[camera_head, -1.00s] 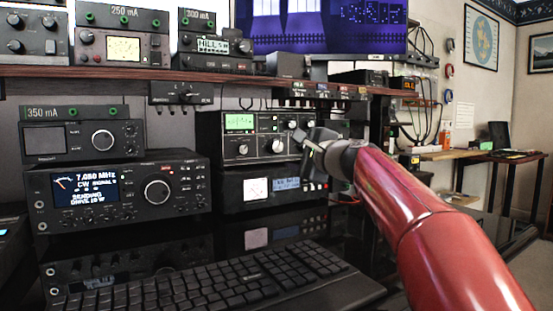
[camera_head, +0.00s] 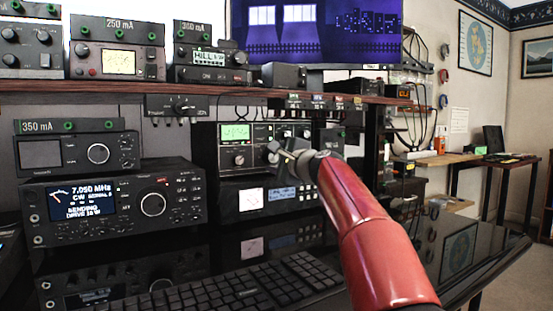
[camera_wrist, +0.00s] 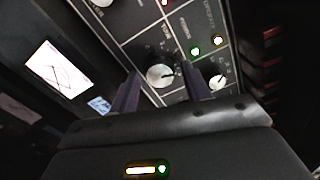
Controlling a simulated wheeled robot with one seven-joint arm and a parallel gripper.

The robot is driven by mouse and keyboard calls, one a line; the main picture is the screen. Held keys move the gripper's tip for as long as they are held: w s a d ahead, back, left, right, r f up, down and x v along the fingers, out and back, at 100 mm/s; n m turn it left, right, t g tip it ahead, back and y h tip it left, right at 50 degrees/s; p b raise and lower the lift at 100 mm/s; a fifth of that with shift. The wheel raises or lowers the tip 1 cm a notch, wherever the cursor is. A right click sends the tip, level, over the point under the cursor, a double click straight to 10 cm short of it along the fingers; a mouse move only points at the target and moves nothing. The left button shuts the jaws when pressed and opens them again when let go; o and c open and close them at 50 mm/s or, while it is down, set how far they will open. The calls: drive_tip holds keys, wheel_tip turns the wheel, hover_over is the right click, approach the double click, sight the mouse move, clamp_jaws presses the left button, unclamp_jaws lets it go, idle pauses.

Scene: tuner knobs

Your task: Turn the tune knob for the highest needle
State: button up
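The tune knob (camera_wrist: 162,75), a silver disc with a dark pointer line, sits on a dark panel in the wrist view beside the lettering TUNE. My gripper (camera_wrist: 162,88) is open, one finger on each side of the knob; I cannot tell whether the fingers touch it. In the head view my gripper (camera_head: 280,150) is in front of the right part of the tuner (camera_head: 208,150) and hides the knob. The tuner's lit green meter (camera_head: 235,132) shows, but its needle is too small to read. The radio's screen (camera_head: 80,198) has a needle meter and reads 7.050 MHz.
A smaller knob (camera_wrist: 217,82) lies right of my right finger, and another tuner knob (camera_head: 239,160) shows at its left. A unit with a white meter (camera_head: 251,199) is under the tuner. A shelf (camera_head: 130,90) runs above; a keyboard (camera_head: 240,285) lies in front.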

drive_tip(key=c, duration=0.8)
drive_tip(key=m+p, duration=0.3)
drive_tip(key=m, duration=0.1)
drive_tip(key=o, duration=1)
drive_tip(key=b+v, duration=0.2)
drive_tip(key=v, duration=0.5)
drive_tip(key=shift+s+d+b, duration=0.25)
drive_tip(key=shift+s+b, duration=0.05)
drive_tip(key=shift+s, duration=0.05)
